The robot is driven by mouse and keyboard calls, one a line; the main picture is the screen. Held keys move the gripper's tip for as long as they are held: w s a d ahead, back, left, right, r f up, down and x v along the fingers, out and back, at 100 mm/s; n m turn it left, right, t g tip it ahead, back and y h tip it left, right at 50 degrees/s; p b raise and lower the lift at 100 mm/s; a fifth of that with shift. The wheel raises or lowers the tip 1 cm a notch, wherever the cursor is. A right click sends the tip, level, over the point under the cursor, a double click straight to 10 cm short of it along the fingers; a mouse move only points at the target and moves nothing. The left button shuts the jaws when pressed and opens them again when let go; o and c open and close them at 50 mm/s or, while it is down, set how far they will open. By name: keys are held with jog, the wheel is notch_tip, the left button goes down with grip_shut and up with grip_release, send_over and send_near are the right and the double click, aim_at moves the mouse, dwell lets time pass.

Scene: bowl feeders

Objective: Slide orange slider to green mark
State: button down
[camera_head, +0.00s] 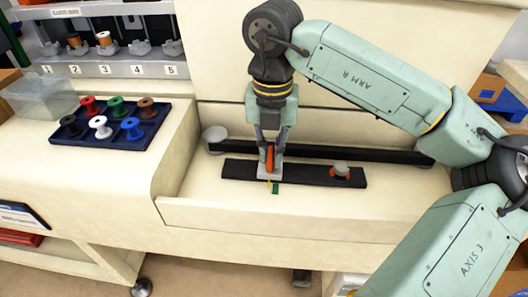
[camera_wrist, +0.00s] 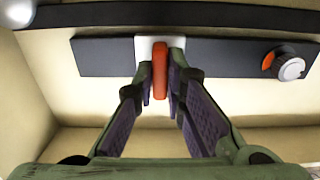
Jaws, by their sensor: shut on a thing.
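The orange slider (camera_head: 269,160) has an upright orange handle on a pale plate, set on a dark rail (camera_head: 310,174). In the wrist view the handle (camera_wrist: 160,72) stands between the two fingers of my gripper (camera_wrist: 162,82). My gripper (camera_head: 270,150) comes from above and is shut on the handle. A small green mark (camera_head: 275,188) shows at the rail's front edge. A thin yellow pointer (camera_head: 268,184) under the slider's plate lies just left of the green mark. The wrist view does not show the mark.
A grey-topped knob with orange (camera_head: 341,170) sits on the rail to the right. A longer dark bar (camera_head: 340,154) runs behind, with a pale round cap (camera_head: 214,134) at its left. A blue tray (camera_head: 150,140) of spools stands left.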

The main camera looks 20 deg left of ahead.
jog(key=shift+w+d, duration=0.25)
jog(key=shift+d, duration=0.65)
jog(key=shift+s+a, duration=0.1)
jog(key=shift+a, duration=0.15)
jog(key=c, duration=1.6)
grip_release()
jog(key=shift+c, duration=0.2)
jog(key=shift+r, duration=0.15)
notch_tip(320, 180, up, 12)
